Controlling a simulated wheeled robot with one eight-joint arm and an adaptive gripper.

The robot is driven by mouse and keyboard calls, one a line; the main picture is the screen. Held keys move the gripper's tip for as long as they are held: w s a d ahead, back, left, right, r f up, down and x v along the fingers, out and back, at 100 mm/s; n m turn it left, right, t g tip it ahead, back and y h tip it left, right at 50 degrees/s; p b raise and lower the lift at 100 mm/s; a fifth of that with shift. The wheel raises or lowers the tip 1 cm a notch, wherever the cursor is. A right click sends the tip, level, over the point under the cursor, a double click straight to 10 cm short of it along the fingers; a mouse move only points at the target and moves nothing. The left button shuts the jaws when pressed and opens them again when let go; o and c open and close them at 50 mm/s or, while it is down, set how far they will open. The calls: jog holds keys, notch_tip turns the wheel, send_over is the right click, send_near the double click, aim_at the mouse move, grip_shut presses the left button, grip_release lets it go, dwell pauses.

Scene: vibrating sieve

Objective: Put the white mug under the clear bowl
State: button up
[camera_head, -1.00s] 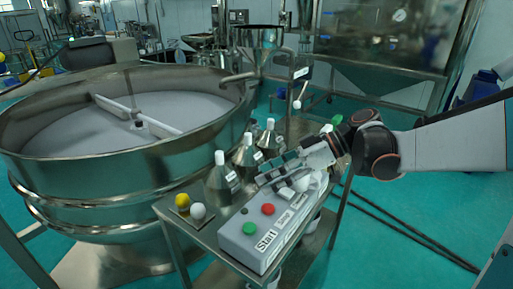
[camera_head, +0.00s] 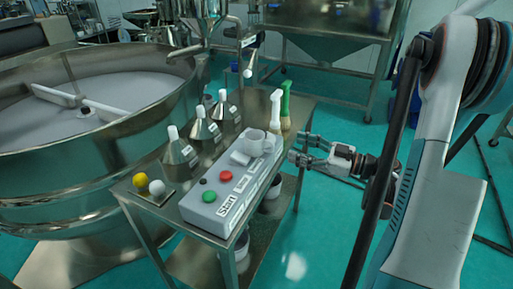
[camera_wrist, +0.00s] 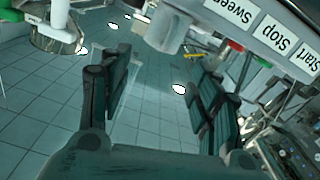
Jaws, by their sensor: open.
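A pale mug-like cup (camera_head: 254,144) stands at the back end of the control box on the cart. I take it to be the white mug. A grey cylinder (camera_wrist: 170,26), probably the same cup, shows beside the box labels in the wrist view. My gripper (camera_head: 299,149) is open and empty, just right of the cart, with its fingers pointing left toward the cup. In the wrist view its two fingers (camera_wrist: 150,78) are spread with only floor between them. I cannot clearly make out the clear bowl.
The control box (camera_head: 235,187) has red, green and black buttons. A white brush (camera_head: 275,109) and a green brush (camera_head: 286,104) stand upright near the cup.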

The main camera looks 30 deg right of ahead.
aim_at(270, 142)
jog(key=x, duration=0.3)
jog(key=b+x, duration=0.1)
jog(key=x, duration=0.2)
jog(key=b+x, duration=0.1)
jog(key=x, duration=0.2)
jog(key=shift+w+a+f, duration=0.1)
jog(key=shift+a+f, duration=0.25)
jog(key=shift+w+a, duration=0.25)
jog(key=shift+w, duration=0.1)
jog(key=shift+r, duration=0.1)
grip_shut()
